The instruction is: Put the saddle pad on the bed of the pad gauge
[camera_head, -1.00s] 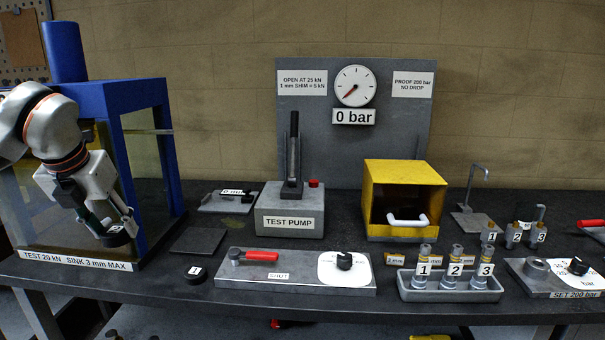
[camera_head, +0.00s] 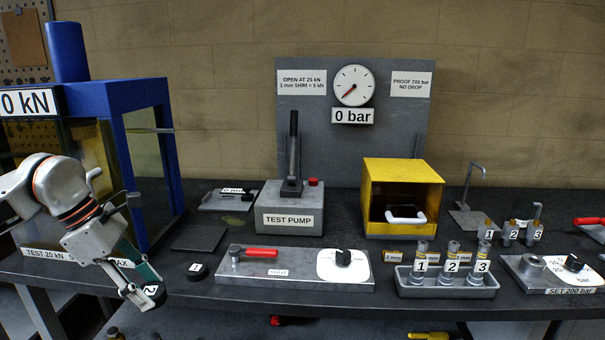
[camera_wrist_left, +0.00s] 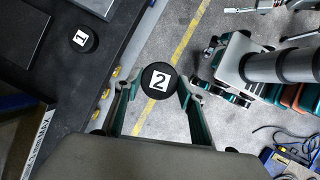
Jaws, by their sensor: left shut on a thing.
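My left gripper (camera_head: 142,290) is shut on a round black pad marked 2 (camera_head: 154,293), in front of the bench's front edge at the left. In the left wrist view the pad (camera_wrist_left: 158,79) sits between the two fingertips (camera_wrist_left: 160,86), its label facing the camera, with grey floor behind it. A second black pad, marked 1 (camera_head: 197,271), lies on the bench to the right of the gripper. The pad gauge appears to be the low grey plate with a small mm readout (camera_head: 228,204), farther back; its details are too small to tell. My right gripper is out of view.
A blue press frame (camera_head: 116,95) reading 0 kN stands at the left. A dark flat plate (camera_head: 200,238) lies before the gauge. The test pump (camera_head: 290,220) stands right of the gauge, and a grey board with a red-handled tool (camera_head: 255,253) is in front.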

